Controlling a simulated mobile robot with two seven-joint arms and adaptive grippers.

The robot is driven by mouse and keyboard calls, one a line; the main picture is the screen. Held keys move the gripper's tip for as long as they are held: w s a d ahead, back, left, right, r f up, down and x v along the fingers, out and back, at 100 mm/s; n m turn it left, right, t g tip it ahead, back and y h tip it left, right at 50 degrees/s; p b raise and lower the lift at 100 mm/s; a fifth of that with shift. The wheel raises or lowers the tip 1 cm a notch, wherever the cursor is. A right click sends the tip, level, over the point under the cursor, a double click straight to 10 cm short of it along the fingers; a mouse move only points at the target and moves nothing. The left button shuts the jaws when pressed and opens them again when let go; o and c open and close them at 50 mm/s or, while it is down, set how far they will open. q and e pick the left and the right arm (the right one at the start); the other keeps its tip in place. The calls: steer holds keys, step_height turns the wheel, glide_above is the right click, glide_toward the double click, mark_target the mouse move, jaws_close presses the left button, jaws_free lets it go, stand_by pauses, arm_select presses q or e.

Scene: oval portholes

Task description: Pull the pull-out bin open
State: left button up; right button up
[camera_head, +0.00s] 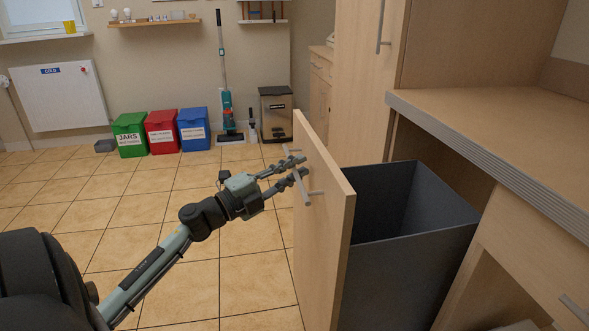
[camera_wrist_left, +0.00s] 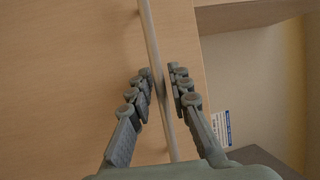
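The pull-out bin is a wooden front panel (camera_head: 322,225) with a dark grey bin (camera_head: 410,255) behind it. It stands pulled well out from under the counter, and the bin's open top shows. A metal bar handle (camera_head: 297,182) is on the panel's outer face. My left gripper (camera_head: 304,167) is at this handle. In the left wrist view, its fingers (camera_wrist_left: 163,80) lie on both sides of the bar (camera_wrist_left: 151,40), close together around it; finger contact is hard to make out. My right gripper is not in view.
A wooden counter (camera_head: 500,100) and a tall cabinet (camera_head: 365,80) stand at the right. Green (camera_head: 130,135), red (camera_head: 162,132) and blue (camera_head: 194,129) boxes stand by the far wall. The tiled floor (camera_head: 150,215) left of the panel is clear around my left arm.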

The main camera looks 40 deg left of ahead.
arm_select(q)
steer(key=v, duration=1.2)
stand_by(0.3)
steer(key=w+a+f+n+g+y, duration=0.2)
steer(key=w+a+f+n+y, duration=0.1)
steer(key=f+n+y, duration=0.8)
steer(key=s+d+f+n+g+p, duration=0.15)
steer(key=d+f+n+g, duration=0.35)
steer(key=f, duration=0.5)
steer(key=s+d+f+n+g+h, duration=0.2)
steer(key=s+d+f+g+h, duration=0.2)
steer(key=s+d+f+g, duration=0.5)
steer(key=s+d+f, duration=0.4)
steer(key=d, duration=0.3)
steer(key=shift+n, duration=0.3)
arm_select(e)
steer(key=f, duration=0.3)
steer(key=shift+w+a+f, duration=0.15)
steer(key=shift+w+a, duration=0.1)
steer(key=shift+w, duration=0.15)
